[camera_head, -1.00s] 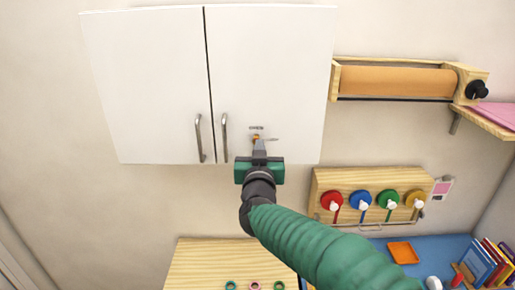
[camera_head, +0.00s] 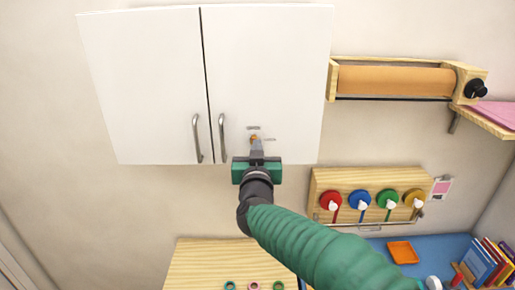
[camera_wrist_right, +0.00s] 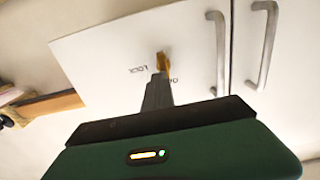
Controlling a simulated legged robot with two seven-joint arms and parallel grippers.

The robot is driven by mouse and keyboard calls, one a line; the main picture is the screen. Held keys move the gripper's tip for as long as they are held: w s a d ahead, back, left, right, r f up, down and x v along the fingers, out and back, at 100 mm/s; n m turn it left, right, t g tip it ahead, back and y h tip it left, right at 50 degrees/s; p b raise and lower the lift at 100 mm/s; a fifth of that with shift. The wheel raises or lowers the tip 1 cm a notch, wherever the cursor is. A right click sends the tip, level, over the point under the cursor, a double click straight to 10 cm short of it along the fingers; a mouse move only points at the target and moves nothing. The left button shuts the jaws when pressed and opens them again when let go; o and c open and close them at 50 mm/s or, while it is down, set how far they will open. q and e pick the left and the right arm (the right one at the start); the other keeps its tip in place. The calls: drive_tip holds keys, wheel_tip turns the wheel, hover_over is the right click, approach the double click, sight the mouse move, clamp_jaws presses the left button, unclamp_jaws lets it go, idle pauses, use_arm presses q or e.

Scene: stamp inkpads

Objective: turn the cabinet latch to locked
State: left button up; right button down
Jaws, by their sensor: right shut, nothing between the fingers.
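The white two-door cabinet (camera_head: 265,70) hangs on the wall with both doors shut. Its small orange latch (camera_head: 254,138) is low on the right door, and it also shows in the right wrist view (camera_wrist_right: 162,61). Lettering beside it there reads "LOCK", with another word partly hidden by my fingers. My right gripper (camera_head: 256,146) is shut, its fingertips at the latch, touching or very close; they cover part of it. The fingers show in the wrist view (camera_wrist_right: 160,78) too. Which way the latch points is hard to tell. My left gripper is not in view.
Two metal handles (camera_head: 197,138) (camera_head: 222,138) stand out from the doors left of the latch. A paper roll holder (camera_head: 395,80) is on the right. A wooden board with coloured discs (camera_head: 330,178) hangs below it, above a blue desk.

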sight(250, 140)
drive_tip(key=c, duration=2.1)
unclamp_jaws()
drive_tip(key=shift+a+f, duration=0.15)
drive_tip(key=shift+a, duration=0.05)
drive_tip(key=shift+c, duration=0.2)
